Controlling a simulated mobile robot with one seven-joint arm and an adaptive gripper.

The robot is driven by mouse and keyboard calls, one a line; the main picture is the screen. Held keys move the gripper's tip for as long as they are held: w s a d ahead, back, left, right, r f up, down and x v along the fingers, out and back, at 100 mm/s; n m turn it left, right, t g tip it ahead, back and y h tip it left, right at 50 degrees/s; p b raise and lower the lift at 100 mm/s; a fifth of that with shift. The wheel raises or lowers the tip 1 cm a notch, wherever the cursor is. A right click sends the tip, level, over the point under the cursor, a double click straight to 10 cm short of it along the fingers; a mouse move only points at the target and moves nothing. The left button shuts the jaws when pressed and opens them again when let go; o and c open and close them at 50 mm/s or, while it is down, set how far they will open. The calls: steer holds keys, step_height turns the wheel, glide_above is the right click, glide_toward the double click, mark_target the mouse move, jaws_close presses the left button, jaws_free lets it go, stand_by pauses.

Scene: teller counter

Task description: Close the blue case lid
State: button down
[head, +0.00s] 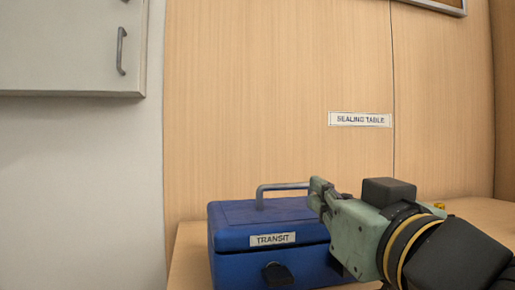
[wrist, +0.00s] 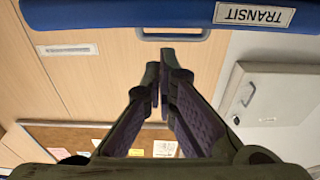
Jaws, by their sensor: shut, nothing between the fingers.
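The blue case (head: 230,270) stands on the wooden table, with a dark latch (head: 278,274) on its front. Its blue lid (head: 232,215) lies down over the body, with a "TRANSIT" label on its front face and a grey handle (head: 283,186) on top. A dark seam runs between lid and body; I cannot tell whether it is fully shut. My gripper (head: 317,190) is shut and empty, above the lid's right side by the handle. In the wrist view, the fingertips (wrist: 166,52) point toward the lid (wrist: 100,13) and handle; whether they touch is unclear.
The table (head: 468,210) shows bare to the right, with a small yellow thing (head: 439,205) behind my wrist. The wooden wall behind carries a "SEALING TABLE" sign (head: 360,119). A pale cabinet (head: 70,45) hangs at upper left.

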mark_target(289, 249)
steer(key=shift+s+d+f+b, duration=0.1)
steer(key=shift+s+f+b, duration=0.1)
steer(key=shift+f+b, duration=0.35)
steer(key=shift+s+f+b, duration=0.15)
steer(key=shift+f+b, duration=0.05)
steer(key=shift+f, duration=0.5)
steer(key=shift+f, duration=0.15)
